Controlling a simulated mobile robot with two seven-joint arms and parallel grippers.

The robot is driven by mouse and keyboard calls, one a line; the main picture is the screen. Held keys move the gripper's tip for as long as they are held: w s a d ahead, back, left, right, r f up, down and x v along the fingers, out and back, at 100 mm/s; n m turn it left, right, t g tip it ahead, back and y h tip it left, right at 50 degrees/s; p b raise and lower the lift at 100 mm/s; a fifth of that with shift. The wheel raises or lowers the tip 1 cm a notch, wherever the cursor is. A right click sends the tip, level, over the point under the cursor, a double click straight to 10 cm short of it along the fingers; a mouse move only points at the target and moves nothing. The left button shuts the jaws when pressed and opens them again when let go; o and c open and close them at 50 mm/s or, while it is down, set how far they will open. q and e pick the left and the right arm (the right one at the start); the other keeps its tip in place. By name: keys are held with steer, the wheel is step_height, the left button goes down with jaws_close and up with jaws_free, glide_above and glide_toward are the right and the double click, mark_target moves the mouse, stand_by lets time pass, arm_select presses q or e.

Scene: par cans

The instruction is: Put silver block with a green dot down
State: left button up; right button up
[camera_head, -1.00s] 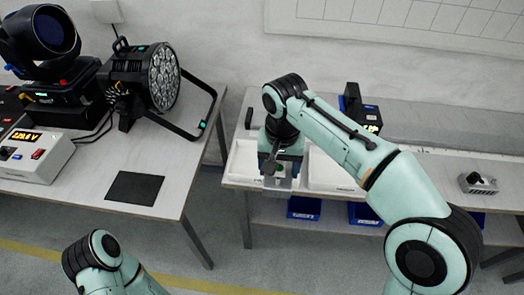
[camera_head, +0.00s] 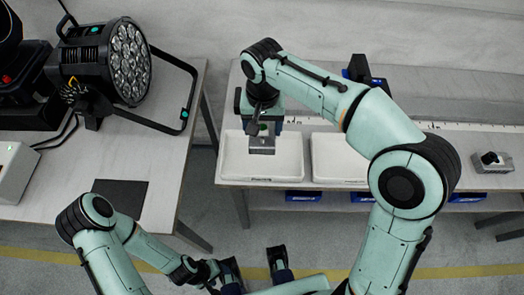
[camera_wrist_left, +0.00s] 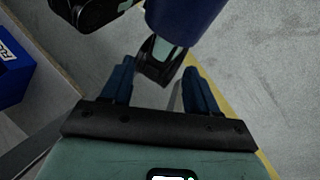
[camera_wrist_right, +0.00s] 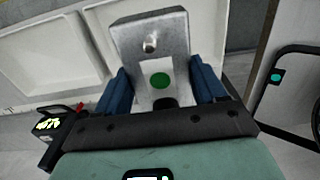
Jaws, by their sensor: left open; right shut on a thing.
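The silver block with a green dot (camera_wrist_right: 152,45) is held between the blue fingers of my right gripper (camera_wrist_right: 165,95). Its green dot and a small round knob show in the right wrist view. In the head view the block (camera_head: 261,145) is over the left white tray (camera_head: 232,172) on the right table; I cannot tell whether it touches the tray floor. My left gripper (camera_head: 256,268) is open and empty, low at the bottom of the head view, away from the tables. Its two blue fingers (camera_wrist_left: 160,88) also show apart in the left wrist view.
A second white tray (camera_head: 335,178) stands right of the first. Another silver block with a black knob (camera_head: 492,162) lies at the table's right. A black device (camera_head: 365,72) stands behind the trays. The left table holds a par can (camera_head: 105,60) and a black mat (camera_head: 120,193).

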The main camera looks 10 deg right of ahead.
arm_select(q)
steer(key=shift+w+f+b, duration=0.55)
steer(key=shift+f+b, duration=0.35)
steer(key=shift+b, duration=0.1)
arm_select(e)
step_height(320, 180, down, 13)
steer(key=shift+w+f, duration=0.1)
steer(key=shift+w, duration=0.05)
steer(key=shift+f, duration=0.15)
steer(key=o, duration=1.5)
arm_select(q)
steer(key=shift+t, duration=0.3)
steer(key=shift+s+r+p, duration=0.4)
steer(key=shift+r+p, duration=0.45)
steer(key=shift+p, duration=0.25)
arm_select(e)
step_height(320, 180, up, 12)
steer(key=shift+r, duration=0.2)
